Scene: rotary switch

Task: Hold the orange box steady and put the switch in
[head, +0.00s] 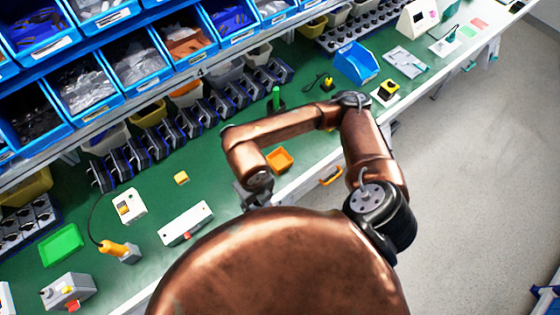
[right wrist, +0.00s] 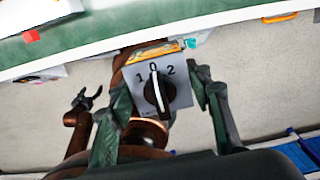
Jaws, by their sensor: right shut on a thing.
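The switch (right wrist: 185,98) is a grey plate marked 1, 0, 2 with a black knob and a white pointer line toward 0. In the right wrist view it sits between the fingers of my right gripper (right wrist: 162,95), which is shut on it. In the head view my right gripper (head: 253,194) hangs near the table's front edge. The orange box (head: 279,160) is a small square on the green table, just beyond and right of that gripper. An orange edge shows behind the switch plate; I cannot tell if they touch. My left gripper (right wrist: 88,98) looks open and empty, away from the table.
A white panel with a red part (head: 186,223) and a yellow block (head: 181,177) lie left of the right gripper. A green post (head: 276,99) stands behind the orange box. Blue bins (head: 83,83) line the shelf above.

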